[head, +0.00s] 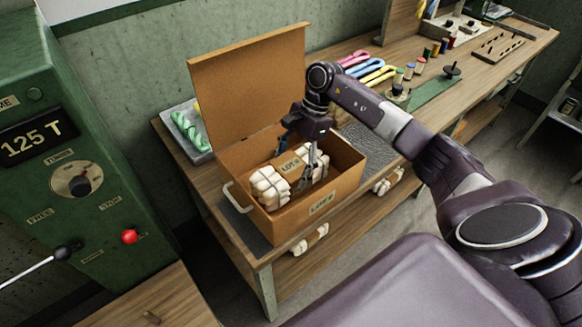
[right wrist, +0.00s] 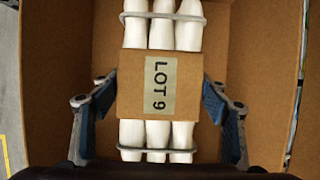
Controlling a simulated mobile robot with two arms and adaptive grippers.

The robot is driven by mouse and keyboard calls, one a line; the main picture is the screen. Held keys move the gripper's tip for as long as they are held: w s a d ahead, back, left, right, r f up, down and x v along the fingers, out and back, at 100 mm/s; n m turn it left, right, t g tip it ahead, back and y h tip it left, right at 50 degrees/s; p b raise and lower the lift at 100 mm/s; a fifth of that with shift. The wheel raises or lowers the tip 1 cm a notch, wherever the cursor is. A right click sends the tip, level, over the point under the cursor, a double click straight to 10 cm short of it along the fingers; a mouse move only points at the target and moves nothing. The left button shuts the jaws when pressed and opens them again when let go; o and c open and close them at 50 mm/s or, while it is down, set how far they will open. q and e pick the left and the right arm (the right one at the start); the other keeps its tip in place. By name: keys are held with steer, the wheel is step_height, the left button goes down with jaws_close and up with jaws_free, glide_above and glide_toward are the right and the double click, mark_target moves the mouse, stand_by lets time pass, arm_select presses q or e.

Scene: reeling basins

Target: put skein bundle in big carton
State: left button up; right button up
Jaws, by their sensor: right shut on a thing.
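The skein bundle (head: 268,188) is a row of white skeins with a brown band marked "LOT 9". It is inside the open big carton (head: 322,207), whose flap stands up at the back. My right gripper (head: 300,165) reaches down into the carton and is shut on the bundle. In the right wrist view the fingers (right wrist: 159,86) lie on either side of the bundle's band (right wrist: 130,85), with carton walls around (right wrist: 58,45). Whether the bundle rests on the carton floor is hidden. My left gripper is not in view.
The carton stands on a wooden bench (head: 232,188). A tray with a green skein (head: 190,130) is at its left. Coloured skeins (head: 372,70) and spools lie to the right. White bundles (head: 310,240) sit on the lower shelf. A green control cabinet (head: 100,150) stands at left.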

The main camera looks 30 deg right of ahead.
steer(key=shift+r, duration=0.1)
steer(key=o, duration=1.9)
steer(key=v, duration=1.2)
